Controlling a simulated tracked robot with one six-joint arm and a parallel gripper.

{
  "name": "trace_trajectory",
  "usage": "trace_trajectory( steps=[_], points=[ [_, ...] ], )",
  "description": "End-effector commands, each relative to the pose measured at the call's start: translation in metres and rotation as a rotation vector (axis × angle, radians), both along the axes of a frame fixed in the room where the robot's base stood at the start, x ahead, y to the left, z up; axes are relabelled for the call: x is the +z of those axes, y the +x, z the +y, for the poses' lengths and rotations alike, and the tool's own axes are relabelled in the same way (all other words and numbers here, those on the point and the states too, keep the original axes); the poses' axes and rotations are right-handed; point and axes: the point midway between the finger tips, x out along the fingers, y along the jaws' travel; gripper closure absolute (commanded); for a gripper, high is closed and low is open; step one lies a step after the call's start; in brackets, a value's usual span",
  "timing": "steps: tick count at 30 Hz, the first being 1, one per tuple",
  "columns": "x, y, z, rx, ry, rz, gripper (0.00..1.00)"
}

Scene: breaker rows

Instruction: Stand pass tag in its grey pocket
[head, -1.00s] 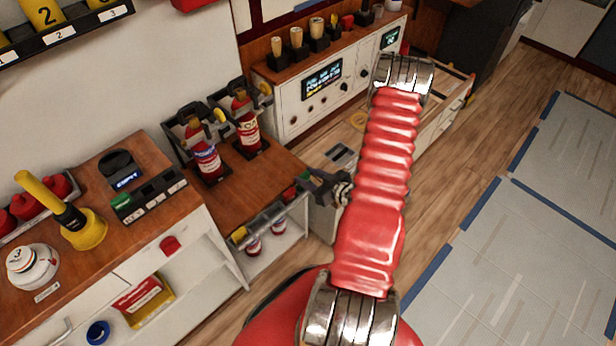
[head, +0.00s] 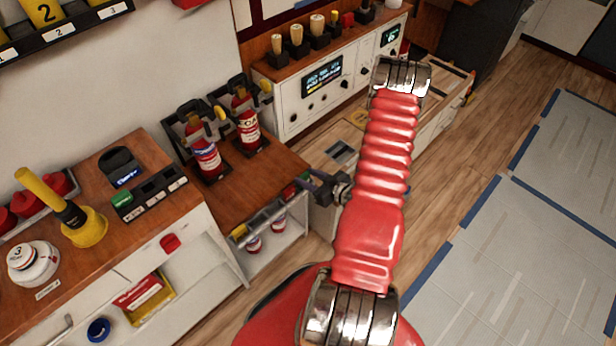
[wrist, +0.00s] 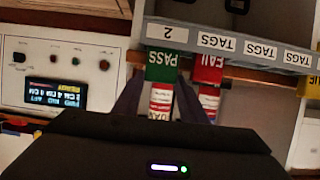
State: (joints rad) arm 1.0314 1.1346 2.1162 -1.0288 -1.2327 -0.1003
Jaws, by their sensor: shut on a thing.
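In the wrist view, which looks upside down, the green-topped PASS tag (wrist: 162,66) is between the two dark fingers of my gripper (wrist: 158,100). My gripper is shut on its white lower part, which the fingers and wrist housing partly hide. The tag's green end is close to the grey rack (wrist: 225,42) with TAGS labels; I cannot tell if it touches. A red FAIL tag (wrist: 208,70) is just beside it. In the head view my gripper (head: 312,184) is at the right end of the grey rack (head: 262,222); the held tag is hard to make out there.
Two red extinguishers (head: 205,155) stand on the wooden counter behind the rack. A white console (head: 318,85) with a display is beyond them. A yellow plunger-like tool (head: 83,225) and a black labelled holder (head: 150,194) are at left. The floor at right is open.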

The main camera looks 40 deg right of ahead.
Motion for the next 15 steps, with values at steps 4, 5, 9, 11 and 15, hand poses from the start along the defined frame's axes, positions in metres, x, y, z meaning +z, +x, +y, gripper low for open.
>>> trace_trajectory(
  steps=[4, 5, 9, 11, 15],
  points=[
    [-0.0026, 0.0001, -0.0001, 0.000, 0.000, 0.000, 0.83],
    [-0.0032, 0.0001, -0.0001, 0.000, 0.000, 0.000, 0.83],
    [-0.0056, 0.0000, 0.0000, 0.000, 0.000, 0.000, 0.83],
    [-0.0068, 0.0000, 0.0002, 0.000, 0.000, 0.000, 0.83],
    [-0.0095, -0.0002, 0.0005, 0.000, 0.001, 0.000, 0.83]
  ],
)
